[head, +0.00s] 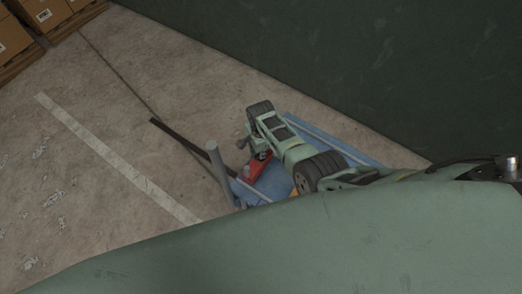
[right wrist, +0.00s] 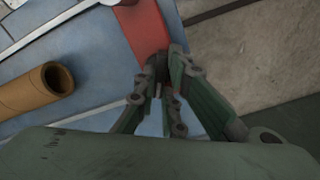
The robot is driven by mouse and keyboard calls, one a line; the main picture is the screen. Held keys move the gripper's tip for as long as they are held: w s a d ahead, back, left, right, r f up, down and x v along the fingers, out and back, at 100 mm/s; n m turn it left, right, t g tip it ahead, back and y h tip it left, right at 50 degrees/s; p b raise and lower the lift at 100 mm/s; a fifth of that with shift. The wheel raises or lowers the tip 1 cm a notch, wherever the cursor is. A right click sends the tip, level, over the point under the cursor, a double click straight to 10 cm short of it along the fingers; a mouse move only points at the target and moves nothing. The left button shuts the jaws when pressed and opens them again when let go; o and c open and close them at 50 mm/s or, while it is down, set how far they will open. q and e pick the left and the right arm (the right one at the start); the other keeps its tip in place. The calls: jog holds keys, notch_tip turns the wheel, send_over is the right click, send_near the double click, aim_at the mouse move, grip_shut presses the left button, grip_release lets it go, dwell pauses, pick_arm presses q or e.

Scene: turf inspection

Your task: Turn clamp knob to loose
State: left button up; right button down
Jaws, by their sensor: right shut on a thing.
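In the right wrist view, a red clamp part (right wrist: 147,25) lies over a blue surface and runs up from my fingertips. My right gripper (right wrist: 166,66) is shut on a small dark piece at the near end of the red part, which looks like the clamp knob (right wrist: 156,66). The fingers hide most of it, so I cannot tell its turn position. In the head view, the red part (head: 257,168) shows small beside my right arm, on the blue surface. My left gripper is not in view.
A brown cardboard tube (right wrist: 37,91) lies on the blue surface (right wrist: 100,48), left of the gripper. In the head view, a grey post (head: 218,161) and a dark bar (head: 178,137) stand close left of my arm. Boxes (head: 42,12) are at the far left, with open concrete floor between.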

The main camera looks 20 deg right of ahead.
jog(key=shift+w+d+r+m, duration=0.1)
jog(key=shift+w+m, duration=0.05)
jog(key=shift+m, duration=0.15)
jog(key=c, duration=1.8)
grip_release()
jog(key=shift+c, duration=0.2)
notch_tip(320, 180, up, 12)
jog(key=shift+s, duration=0.2)
